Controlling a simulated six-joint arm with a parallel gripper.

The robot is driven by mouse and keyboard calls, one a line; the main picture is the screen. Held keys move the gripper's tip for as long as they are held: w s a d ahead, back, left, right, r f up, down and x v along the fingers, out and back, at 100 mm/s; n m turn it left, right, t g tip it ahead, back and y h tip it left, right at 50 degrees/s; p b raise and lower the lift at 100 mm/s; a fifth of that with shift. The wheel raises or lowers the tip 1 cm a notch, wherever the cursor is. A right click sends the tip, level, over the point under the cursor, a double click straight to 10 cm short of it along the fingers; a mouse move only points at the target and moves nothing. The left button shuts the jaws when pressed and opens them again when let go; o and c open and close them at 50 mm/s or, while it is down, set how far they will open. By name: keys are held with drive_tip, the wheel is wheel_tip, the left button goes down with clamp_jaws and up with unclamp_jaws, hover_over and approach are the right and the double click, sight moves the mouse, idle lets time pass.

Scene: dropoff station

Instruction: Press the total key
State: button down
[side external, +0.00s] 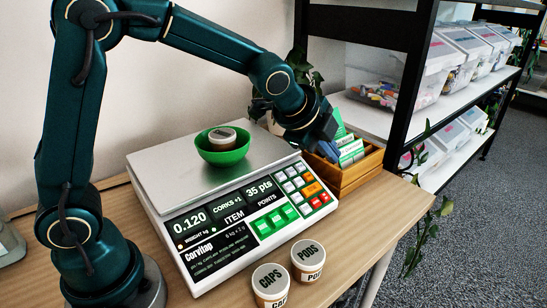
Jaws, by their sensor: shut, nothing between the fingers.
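A white counter scale (222,230) stands on the wooden table with its keypad at the front right. The key labels are too small to read, so I cannot tell which is the total key. The display (224,208) reads 0.120, "CORKS ×1" and 35 pts. A green bowl (222,152) with a lidded tub (222,137) in it sits on the metal pan. My gripper (327,146) is shut and empty, behind the keypad, near the wooden box; its fingertips are hard to make out.
A wooden box (350,178) of cards stands right behind the keypad. A black-framed shelf (408,75) with clear bins rises at the right, and a plant hangs by the table edge.

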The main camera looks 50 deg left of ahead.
approach(318, 187)
drive_tip(key=shift+w+d+r+x, duration=0.1)
drive_tip(key=shift+x, duration=0.75)
drive_tip(key=shift+w+d+r+x, duration=0.1)
drive_tip(key=shift+w+x, duration=0.05)
drive_tip(key=shift+x, duration=0.7)
drive_tip(key=shift+w+d+r+x, duration=0.1)
drive_tip(key=shift+x, duration=0.75)
drive_tip(key=shift+f, duration=0.1)
drive_tip(key=shift+a+f, duration=0.2)
drive_tip(key=shift+f, duration=0.05)
drive_tip(key=shift+a+f, duration=0.1)
drive_tip(key=shift+f, duration=0.25)
idle(0.7)
drive_tip(key=shift+d+r, duration=0.3)
drive_tip(key=shift+r, duration=0.45)
drive_tip(key=r, duration=0.1)
drive_tip(key=d+r, duration=0.1)
drive_tip(key=r, duration=0.1)
drive_tip(key=d+r, duration=0.1)
drive_tip(key=shift+r, duration=0.25)
